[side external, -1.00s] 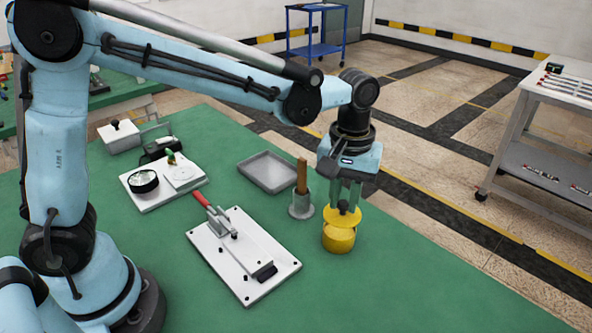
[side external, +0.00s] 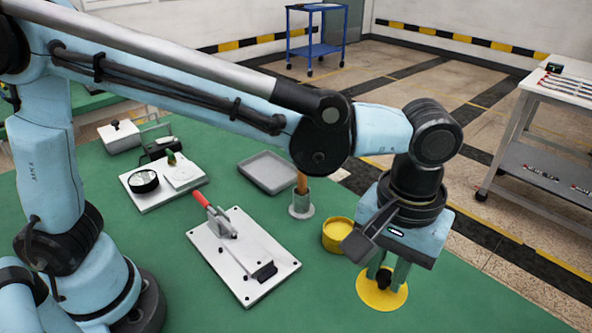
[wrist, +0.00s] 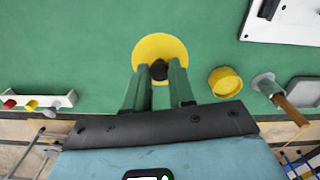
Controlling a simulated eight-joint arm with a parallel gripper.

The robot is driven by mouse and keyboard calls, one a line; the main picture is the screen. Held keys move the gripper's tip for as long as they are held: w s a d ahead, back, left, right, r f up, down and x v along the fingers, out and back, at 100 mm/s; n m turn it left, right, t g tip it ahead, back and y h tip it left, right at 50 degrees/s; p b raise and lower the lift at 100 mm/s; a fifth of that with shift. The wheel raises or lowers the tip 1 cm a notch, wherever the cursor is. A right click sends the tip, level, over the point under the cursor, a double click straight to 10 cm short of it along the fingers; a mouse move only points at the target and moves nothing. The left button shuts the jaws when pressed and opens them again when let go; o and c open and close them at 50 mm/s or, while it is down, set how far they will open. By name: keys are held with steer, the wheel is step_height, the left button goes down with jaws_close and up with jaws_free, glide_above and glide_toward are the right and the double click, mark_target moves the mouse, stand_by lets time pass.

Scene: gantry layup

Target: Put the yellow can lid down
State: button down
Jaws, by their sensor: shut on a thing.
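The yellow can lid (side external: 382,291) is a flat round disc with a black knob, also seen in the wrist view (wrist: 158,47). My gripper (side external: 384,278) is shut on the knob, and its green fingers also show in the wrist view (wrist: 159,80). The lid is low over the green table near its front right edge; I cannot tell whether it touches the surface. The yellow can (side external: 338,235) stands uncovered on the table, behind and left of the lid, and also shows in the wrist view (wrist: 225,82).
A holder with a wooden handle (side external: 301,205) stands left of the can. A white board with a red-handled clamp (side external: 232,285) lies further left. A grey tray (side external: 262,188) is behind. In the wrist view, a small rack (wrist: 38,101) sits by the table edge.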

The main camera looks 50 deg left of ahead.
steer(key=w+a+f, duration=0.1)
steer(key=w+f, duration=0.1)
steer(key=w, duration=0.1)
steer(key=w+a+f, duration=0.2)
steer(key=w, duration=0.1)
steer(key=w+a+f, duration=0.2)
steer(key=w+f, duration=0.1)
steer(key=shift+w+a, duration=0.1)
steer(key=shift+w, duration=0.2)
steer(key=shift+w+a+f, duration=0.1)
steer(key=shift+w+f, duration=0.05)
steer(key=shift+f, duration=1.85)
steer(key=c, duration=1)
jaws_free()
steer(key=shift+f, duration=0.15)
steer(key=shift+o, duration=0.2)
